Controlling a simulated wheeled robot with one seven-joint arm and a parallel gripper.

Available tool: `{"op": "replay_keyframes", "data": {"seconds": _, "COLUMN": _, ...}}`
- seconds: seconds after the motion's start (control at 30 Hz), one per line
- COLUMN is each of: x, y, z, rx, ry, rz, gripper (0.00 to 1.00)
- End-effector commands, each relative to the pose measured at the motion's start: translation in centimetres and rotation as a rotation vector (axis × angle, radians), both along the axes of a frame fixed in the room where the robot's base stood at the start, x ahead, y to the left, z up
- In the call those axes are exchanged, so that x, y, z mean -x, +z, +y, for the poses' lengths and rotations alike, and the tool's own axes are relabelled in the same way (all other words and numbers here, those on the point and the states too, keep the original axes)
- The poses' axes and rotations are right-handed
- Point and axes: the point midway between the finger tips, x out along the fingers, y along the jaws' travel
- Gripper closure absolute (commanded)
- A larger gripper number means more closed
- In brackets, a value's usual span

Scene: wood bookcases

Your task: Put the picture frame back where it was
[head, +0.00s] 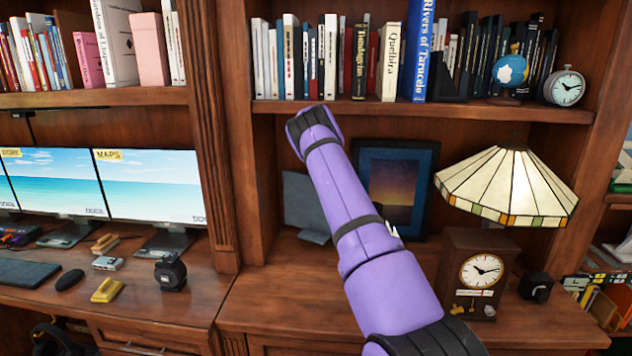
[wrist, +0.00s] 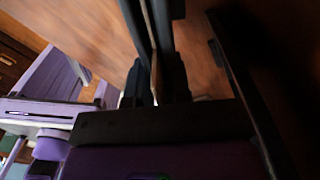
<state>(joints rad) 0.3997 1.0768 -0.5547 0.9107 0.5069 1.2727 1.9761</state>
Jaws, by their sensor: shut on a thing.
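A picture frame (head: 395,190) with a dark blue border and a sunset picture stands upright in the bookcase recess, partly behind my purple arm. My gripper (wrist: 156,88) is shut on a thin, dark, flat piece seen edge-on, which looks like a picture frame's edge (wrist: 148,28). In the head view my gripper is hidden behind my arm, so I cannot clearly see where it meets the frame. A dark grey panel (head: 303,203) with a small foot stands just left of my arm.
A stained-glass lamp (head: 508,187) and a wooden clock (head: 482,272) stand right of the frame. A shelf (head: 430,108) with books, a globe (head: 510,72) and a round clock (head: 565,88) runs above. The desk top (head: 285,300) left of my arm is clear.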

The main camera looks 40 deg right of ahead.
Motion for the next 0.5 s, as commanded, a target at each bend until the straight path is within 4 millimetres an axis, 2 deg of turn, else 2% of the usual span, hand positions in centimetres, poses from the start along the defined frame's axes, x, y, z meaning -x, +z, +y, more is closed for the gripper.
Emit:
{"op": "replay_keyframes", "data": {"seconds": 0.03, "x": -0.1, "y": 0.9, "z": -0.4, "rx": 0.010, "ry": -0.003, "rz": -0.012, "gripper": 1.00}}
{"op": "replay_keyframes", "data": {"seconds": 0.17, "x": -0.1, "y": 0.6, "z": -0.4, "rx": 0.011, "ry": -0.003, "rz": -0.012, "gripper": 1.00}}
{"op": "replay_keyframes", "data": {"seconds": 0.5, "x": -0.1, "y": -2.0, "z": -0.3, "rx": 0.007, "ry": -0.002, "rz": -0.008, "gripper": 1.00}}
